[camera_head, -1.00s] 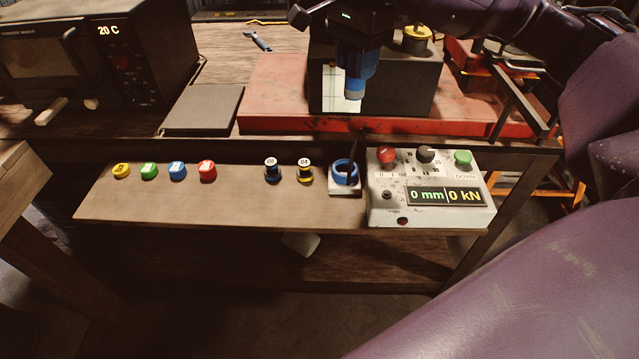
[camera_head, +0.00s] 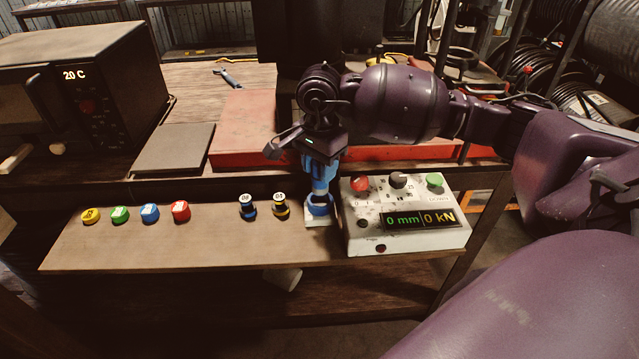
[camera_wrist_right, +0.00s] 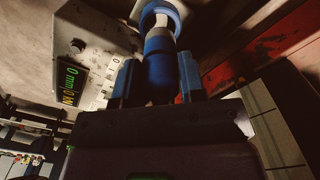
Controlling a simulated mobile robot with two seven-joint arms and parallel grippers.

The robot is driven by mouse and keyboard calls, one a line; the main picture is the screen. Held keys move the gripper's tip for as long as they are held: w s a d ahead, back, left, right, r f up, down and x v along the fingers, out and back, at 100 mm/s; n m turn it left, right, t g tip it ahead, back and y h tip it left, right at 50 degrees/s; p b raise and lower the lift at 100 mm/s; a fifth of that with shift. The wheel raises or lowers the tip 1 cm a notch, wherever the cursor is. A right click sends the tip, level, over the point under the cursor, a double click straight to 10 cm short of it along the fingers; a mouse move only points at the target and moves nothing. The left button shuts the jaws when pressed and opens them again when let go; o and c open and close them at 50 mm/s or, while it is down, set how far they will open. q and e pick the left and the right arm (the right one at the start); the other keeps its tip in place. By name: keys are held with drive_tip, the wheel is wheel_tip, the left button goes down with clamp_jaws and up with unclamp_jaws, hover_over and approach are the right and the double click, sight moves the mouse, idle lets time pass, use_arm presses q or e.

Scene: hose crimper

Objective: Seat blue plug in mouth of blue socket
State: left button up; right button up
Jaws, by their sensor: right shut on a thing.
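The blue plug (camera_head: 321,187), with a pale lower section, hangs roughly upright from my right gripper (camera_head: 322,168). The gripper's fingers are shut on it. The blue socket (camera_head: 319,209) is a blue ring on a small white base, directly below the plug in the head view. The right wrist view shows the plug (camera_wrist_right: 161,72) between the two blue fingers (camera_wrist_right: 158,82), its pale end overlapping the socket ring (camera_wrist_right: 147,17). I cannot tell whether the end is inside the mouth or just above it. My left gripper is out of view.
The white control box (camera_head: 405,235) with knobs and a display stands close on the socket's right. Two dark spools (camera_head: 247,208) are to its left, and several coloured caps (camera_head: 150,213) farther left on the shelf (camera_head: 200,245). A red base (camera_head: 243,125) lies behind.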

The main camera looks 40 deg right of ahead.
drive_tip(key=shift+f, duration=0.45)
wheel_tip(320, 180, down, 3)
drive_tip(key=shift+f, duration=0.4)
drive_tip(key=shift+f, duration=0.15)
drive_tip(key=o, duration=1)
